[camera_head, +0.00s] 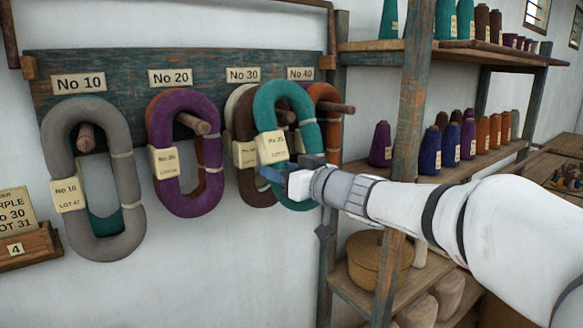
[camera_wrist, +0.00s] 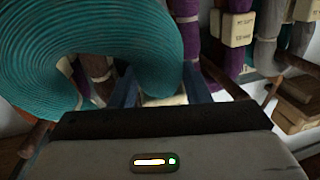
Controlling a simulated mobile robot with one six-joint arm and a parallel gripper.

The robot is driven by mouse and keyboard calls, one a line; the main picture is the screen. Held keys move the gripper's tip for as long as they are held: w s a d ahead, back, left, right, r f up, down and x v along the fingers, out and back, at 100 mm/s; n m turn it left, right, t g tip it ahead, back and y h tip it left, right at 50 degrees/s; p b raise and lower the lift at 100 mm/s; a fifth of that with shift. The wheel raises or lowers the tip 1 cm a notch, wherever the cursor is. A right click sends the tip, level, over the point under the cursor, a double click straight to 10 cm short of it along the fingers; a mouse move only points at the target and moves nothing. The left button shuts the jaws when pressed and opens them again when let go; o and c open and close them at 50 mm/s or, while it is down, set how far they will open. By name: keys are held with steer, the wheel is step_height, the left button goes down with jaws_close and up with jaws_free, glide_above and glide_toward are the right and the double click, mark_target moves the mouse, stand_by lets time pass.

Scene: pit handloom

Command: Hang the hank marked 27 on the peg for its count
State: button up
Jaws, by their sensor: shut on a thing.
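A teal hank (camera_head: 266,103) is held by my gripper (camera_head: 283,175), which is shut on its lower left part. Its cream tag (camera_head: 272,147) seems to begin "No 2", but I cannot read the full number. The teal hank is in front of the brown hank under the No 30 label (camera_head: 243,75). A peg end (camera_head: 285,116) shows through its opening; I cannot tell whether the hank is around that peg. In the wrist view the teal hank (camera_wrist: 120,25) fills the upper left. The No 20 label (camera_head: 170,77) is above a peg (camera_head: 192,123) bearing a purple hank (camera_head: 203,190).
A grey hank (camera_head: 125,190) hangs under the No 10 label (camera_head: 79,83), with teal behind it. An orange hank (camera_head: 331,130) hangs under the No 40 label (camera_head: 300,73). Shelves with yarn cones (camera_head: 380,145) and a post (camera_head: 410,90) stand close on the right.

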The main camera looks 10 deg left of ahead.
steer(key=shift+p+x, duration=0.6)
steer(key=shift+x, duration=0.25)
steer(key=b, duration=0.1)
steer(key=w+f+b, duration=0.1)
steer(key=b, duration=0.1)
steer(key=shift+a+f, duration=0.3)
steer(key=shift+f, duration=0.05)
steer(key=shift+f+b, duration=0.2)
steer(key=shift+b, duration=0.45)
steer(key=shift+f+b, duration=0.2)
steer(key=shift+b, duration=0.35)
steer(key=shift+a+f, duration=0.1)
steer(key=shift+f, duration=0.2)
steer(key=o, duration=0.9)
steer(key=shift+a, duration=0.1)
steer(key=shift+o, duration=1.2)
steer(key=shift+r, duration=0.2)
